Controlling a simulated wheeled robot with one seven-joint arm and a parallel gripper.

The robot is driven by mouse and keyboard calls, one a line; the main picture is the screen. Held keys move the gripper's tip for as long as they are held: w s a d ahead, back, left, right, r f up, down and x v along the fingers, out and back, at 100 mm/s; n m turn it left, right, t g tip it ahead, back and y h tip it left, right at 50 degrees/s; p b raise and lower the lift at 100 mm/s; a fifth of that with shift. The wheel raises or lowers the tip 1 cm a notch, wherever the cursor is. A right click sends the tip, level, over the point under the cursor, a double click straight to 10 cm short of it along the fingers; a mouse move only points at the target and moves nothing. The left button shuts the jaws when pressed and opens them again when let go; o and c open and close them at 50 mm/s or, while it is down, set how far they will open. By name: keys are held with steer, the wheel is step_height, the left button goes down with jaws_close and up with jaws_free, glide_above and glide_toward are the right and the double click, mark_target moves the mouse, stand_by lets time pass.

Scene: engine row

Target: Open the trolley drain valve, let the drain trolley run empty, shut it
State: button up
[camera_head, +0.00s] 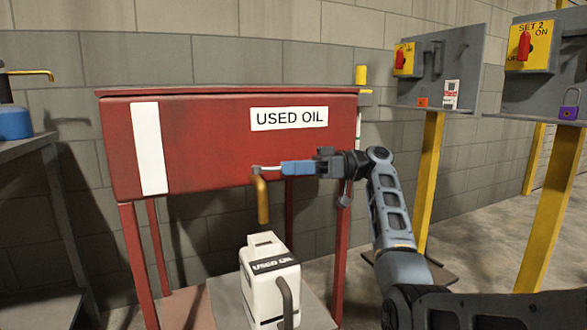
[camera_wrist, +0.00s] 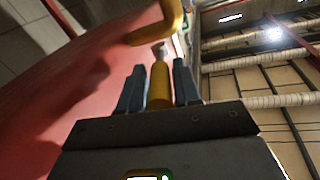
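The drain trolley is a red tank (camera_head: 215,145) labelled USED OIL, on red legs. A plain white strip (camera_head: 150,148) runs down its front left; I see no level mark on it. A yellow drain spout (camera_head: 262,200) bends down below the tank front, and it also shows in the wrist view (camera_wrist: 163,22). My gripper (camera_head: 283,168) points left at the grey valve end (camera_head: 265,170) beside the spout. In the wrist view my gripper's blue fingers (camera_wrist: 160,75) stand either side of the yellow valve handle (camera_wrist: 160,88). I cannot tell whether they press on it. No oil stream shows.
A white USED OIL jug (camera_head: 262,262) stands under the spout on a low grey plate (camera_head: 315,312). Grey panels with red switches on yellow posts (camera_head: 430,180) stand to the right. A grey bench (camera_head: 25,145) with a blue object is at left.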

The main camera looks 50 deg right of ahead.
steer(key=shift+o, duration=1.3)
steer(key=shift+d, duration=0.1)
steer(key=p+v, duration=0.1)
steer(key=v, duration=0.6)
steer(key=shift+s+d+p, duration=0.25)
steer(key=shift+p, duration=0.15)
steer(key=shift+c, duration=0.2)
